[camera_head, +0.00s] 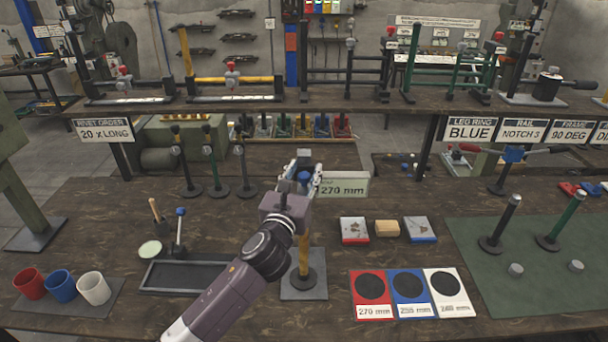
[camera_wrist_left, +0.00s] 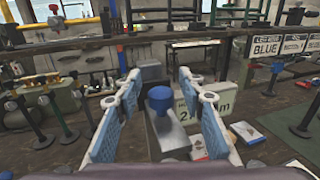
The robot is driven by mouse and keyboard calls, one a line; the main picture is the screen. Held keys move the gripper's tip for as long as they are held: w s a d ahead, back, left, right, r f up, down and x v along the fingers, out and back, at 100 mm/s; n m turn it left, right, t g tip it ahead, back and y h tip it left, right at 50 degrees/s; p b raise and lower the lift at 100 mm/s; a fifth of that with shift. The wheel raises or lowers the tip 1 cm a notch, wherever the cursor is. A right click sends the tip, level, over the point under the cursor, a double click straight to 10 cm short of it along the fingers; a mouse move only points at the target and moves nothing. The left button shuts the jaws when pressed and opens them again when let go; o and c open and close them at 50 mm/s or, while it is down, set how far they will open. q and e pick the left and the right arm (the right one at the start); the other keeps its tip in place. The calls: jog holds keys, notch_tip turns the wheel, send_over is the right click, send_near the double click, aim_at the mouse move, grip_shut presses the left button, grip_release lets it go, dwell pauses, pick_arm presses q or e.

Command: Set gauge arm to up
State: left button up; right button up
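The gauge stands at the middle of the table, with a yellow post (camera_head: 304,258) on a dark square base (camera_head: 304,290). A blue knob (camera_head: 304,178) shows at its upper part, beside a sign reading 270 mm (camera_head: 345,189). In the left wrist view the blue knob (camera_wrist_left: 160,98) sits at the end of a grey metal piece (camera_wrist_left: 172,133), likely the gauge arm. My left gripper (camera_head: 304,164) is open, its two blue-padded fingers (camera_wrist_left: 160,95) on either side of the knob, with visible gaps. My wrist hides part of the post. My right gripper is out of view.
A black tray (camera_head: 185,277) and cups (camera_head: 62,286) lie front left. Small boxes (camera_head: 387,229) and coloured cards (camera_head: 409,284) lie to the right. A raised shelf (camera_head: 370,102) runs behind.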

pick_arm(q)
jog(key=shift+f, duration=0.2)
jog(key=shift+s, duration=0.1)
jog(key=shift+s+a, duration=0.1)
jog(key=shift+s, duration=0.15)
jog(key=v, duration=1.1)
jog(key=shift+s+r, duration=0.15)
jog(key=shift+s, duration=0.05)
